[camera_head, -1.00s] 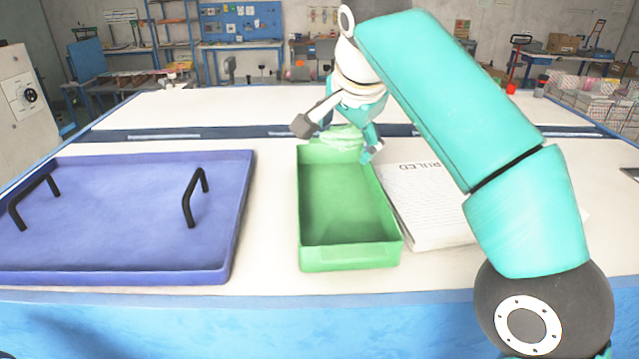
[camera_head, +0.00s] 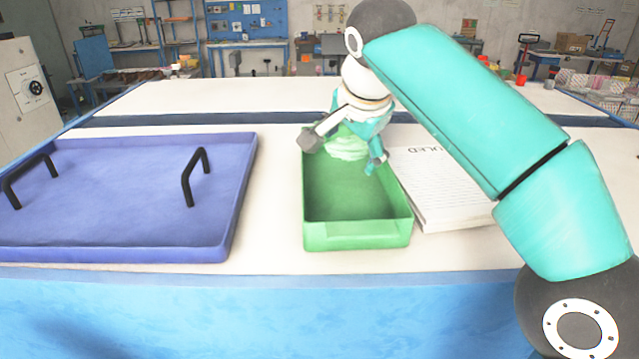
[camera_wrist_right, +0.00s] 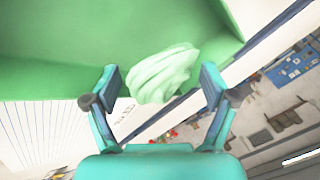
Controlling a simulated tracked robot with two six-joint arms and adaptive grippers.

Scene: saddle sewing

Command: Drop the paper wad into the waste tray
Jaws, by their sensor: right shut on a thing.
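The paper wad (camera_head: 347,148) is a pale green, crumpled lump. It also shows between the fingers in the right wrist view (camera_wrist_right: 163,76). My right gripper (camera_head: 345,152) is shut on it, with one finger on either side. It holds the wad over the far end of a deep green tray (camera_head: 370,232), which appears to be the waste tray. The tray's green wall and floor also fill the top of the right wrist view (camera_wrist_right: 60,35). The gap between wad and tray floor is hard to judge. My left gripper is not in view.
A wide blue tray (camera_head: 110,255) with two black handles lies to the left. A ruled paper pad (camera_head: 450,195) lies just right of the green tray. Bare white tabletop separates the two trays.

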